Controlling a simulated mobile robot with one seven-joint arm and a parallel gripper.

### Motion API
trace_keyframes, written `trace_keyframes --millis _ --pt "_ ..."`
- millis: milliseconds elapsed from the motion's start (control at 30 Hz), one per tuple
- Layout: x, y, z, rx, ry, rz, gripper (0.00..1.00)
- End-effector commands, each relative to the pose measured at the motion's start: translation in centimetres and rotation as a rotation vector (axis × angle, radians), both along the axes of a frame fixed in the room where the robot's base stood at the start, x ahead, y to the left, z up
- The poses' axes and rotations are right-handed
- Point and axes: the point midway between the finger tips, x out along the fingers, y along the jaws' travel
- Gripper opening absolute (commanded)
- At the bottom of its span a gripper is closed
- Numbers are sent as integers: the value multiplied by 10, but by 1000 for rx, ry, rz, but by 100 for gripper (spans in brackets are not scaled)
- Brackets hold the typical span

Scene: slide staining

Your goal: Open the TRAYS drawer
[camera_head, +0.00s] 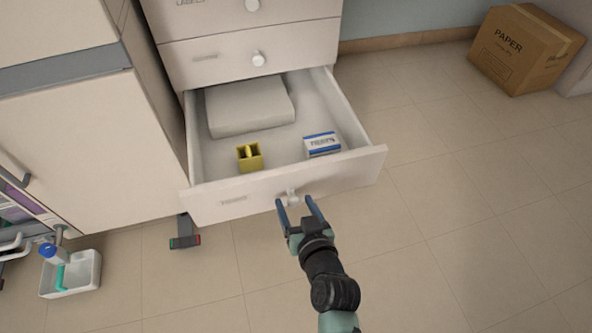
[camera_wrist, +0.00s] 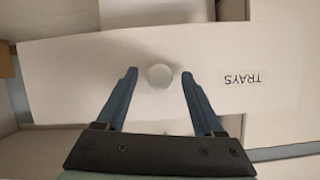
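The TRAYS drawer (camera_head: 335,176) is the lowest drawer of a white cabinet and stands well pulled out. In the wrist view its front (camera_wrist: 65,75) carries the label TRAYS (camera_wrist: 242,78), upside down. A round pale knob (camera_wrist: 159,75) sits on that front. My gripper (camera_head: 297,203) is in front of the drawer. Its two blue fingers (camera_wrist: 158,75) are spread to either side of the knob, with a visible gap on both sides. The drawer holds a grey-white box or tray (camera_head: 240,105), a small yellow holder (camera_head: 250,157) and a blue-white carton (camera_head: 322,144).
Shut drawers with round knobs (camera_head: 258,59) are above. A cardboard PAPER box (camera_head: 525,50) stands on the floor at the upper right. A white bin (camera_head: 85,278) is at the lower left, beside a white cupboard (camera_head: 80,150). The tiled floor right of the drawer is clear.

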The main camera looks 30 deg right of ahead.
Motion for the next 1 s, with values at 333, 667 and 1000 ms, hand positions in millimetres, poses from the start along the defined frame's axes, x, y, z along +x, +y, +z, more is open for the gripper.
trace_keyframes --millis 333,667,1000 --pt "-11 3 6 -1 1 0 69" --pt "-69 19 32 -1 4 1 69" --pt "-110 30 48 0 1 1 69"
